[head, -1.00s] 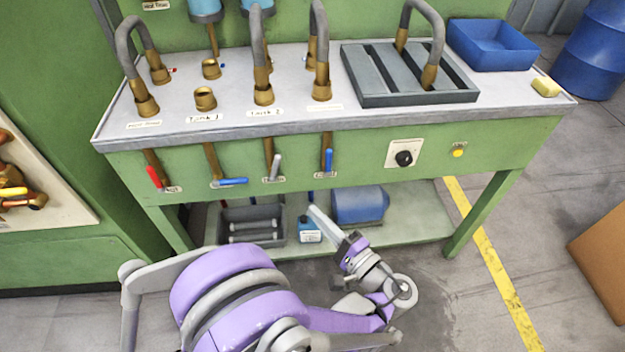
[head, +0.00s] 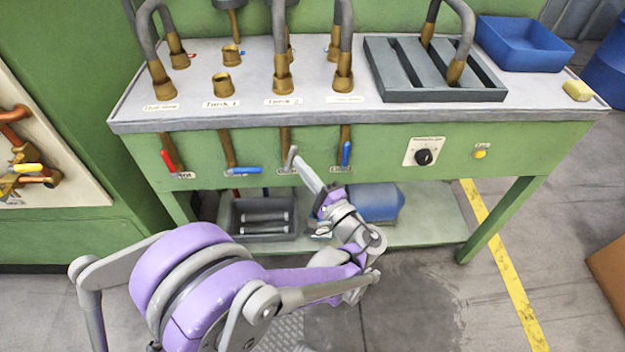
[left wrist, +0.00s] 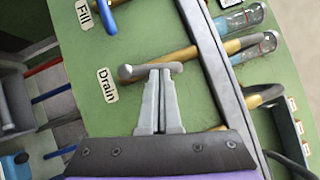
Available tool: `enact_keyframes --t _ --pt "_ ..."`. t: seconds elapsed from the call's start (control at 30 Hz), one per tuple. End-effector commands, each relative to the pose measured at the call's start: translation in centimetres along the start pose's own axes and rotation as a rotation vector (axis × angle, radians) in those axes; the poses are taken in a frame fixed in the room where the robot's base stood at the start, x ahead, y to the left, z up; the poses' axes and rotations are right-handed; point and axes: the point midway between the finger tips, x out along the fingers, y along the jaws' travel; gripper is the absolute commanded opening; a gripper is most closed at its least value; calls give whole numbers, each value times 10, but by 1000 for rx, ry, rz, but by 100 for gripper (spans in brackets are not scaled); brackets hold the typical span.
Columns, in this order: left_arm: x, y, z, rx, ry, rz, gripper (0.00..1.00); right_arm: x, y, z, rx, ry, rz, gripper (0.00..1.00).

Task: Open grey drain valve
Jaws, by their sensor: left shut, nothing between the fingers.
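The grey drain valve's handle (head: 291,157) hangs on a brass pipe on the green front panel, third from the left. In the left wrist view the grey handle (left wrist: 172,68) lies across the tips of my fingers, beside the "Drain" label (left wrist: 108,86). My left gripper (head: 299,162) is shut and empty, its tips right at the handle. It also shows in the left wrist view (left wrist: 159,78), fingers together; whether they touch the handle I cannot tell. My right gripper is not in view.
A blue-handled valve (head: 242,170) and a red-handled valve (head: 168,161) are to the left; another blue handle (head: 346,153) is to the right. A black knob (head: 423,157) is further right. A grey crate (head: 240,230) and blue tank (head: 377,202) stand on the lower shelf.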

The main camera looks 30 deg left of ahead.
Motion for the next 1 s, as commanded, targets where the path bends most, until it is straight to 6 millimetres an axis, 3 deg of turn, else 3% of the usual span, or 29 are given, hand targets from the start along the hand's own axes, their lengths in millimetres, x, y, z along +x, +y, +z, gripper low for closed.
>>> enact_keyframes --t 0.4,0.7,1.0 --pt "4 0 0 -2 0 1 0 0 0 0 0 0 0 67" --pt "11 -8 11 -168 0 110 0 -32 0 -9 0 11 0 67" --pt "13 -4 13 -176 0 117 0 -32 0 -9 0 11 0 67"
